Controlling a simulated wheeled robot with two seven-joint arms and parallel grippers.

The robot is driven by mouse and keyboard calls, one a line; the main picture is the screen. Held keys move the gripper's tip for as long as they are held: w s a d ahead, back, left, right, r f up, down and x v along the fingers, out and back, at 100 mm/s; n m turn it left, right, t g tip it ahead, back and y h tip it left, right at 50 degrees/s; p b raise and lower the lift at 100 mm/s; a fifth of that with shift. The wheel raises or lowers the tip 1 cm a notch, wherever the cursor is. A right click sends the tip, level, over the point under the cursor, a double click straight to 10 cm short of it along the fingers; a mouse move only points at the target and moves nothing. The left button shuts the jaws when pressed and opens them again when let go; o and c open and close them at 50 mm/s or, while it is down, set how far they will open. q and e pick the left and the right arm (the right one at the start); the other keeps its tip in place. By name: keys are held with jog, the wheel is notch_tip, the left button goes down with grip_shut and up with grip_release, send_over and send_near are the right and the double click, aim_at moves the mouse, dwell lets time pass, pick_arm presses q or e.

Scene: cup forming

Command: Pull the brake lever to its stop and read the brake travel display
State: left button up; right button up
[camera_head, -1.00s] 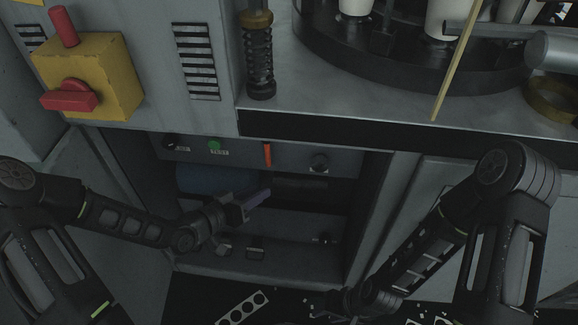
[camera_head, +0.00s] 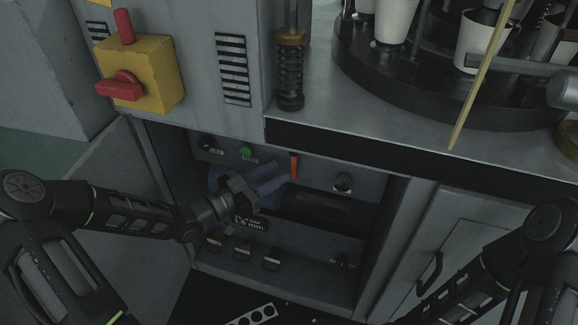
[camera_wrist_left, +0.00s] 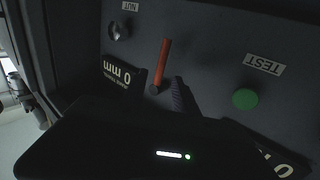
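The orange-red brake lever (camera_head: 294,166) stands upright on the panel in the open cabinet bay. It also shows in the left wrist view (camera_wrist_left: 162,63), where it leans slightly. My left gripper (camera_head: 277,177) is just left of the lever, its purple fingers apart and nothing visibly between them. My right gripper is out of view.
A green TEST button (camera_head: 245,151) and a dark NUT knob (camera_head: 343,183) flank the lever. Counter edge (camera_head: 400,155) overhangs the bay. A yellow switch box (camera_head: 142,75) is upper left.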

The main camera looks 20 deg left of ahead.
aim_at(292, 165)
pick_arm(q)
jog(key=x, duration=0.5)
jog(key=shift+c, duration=0.2)
grip_shut()
dwell(1.1)
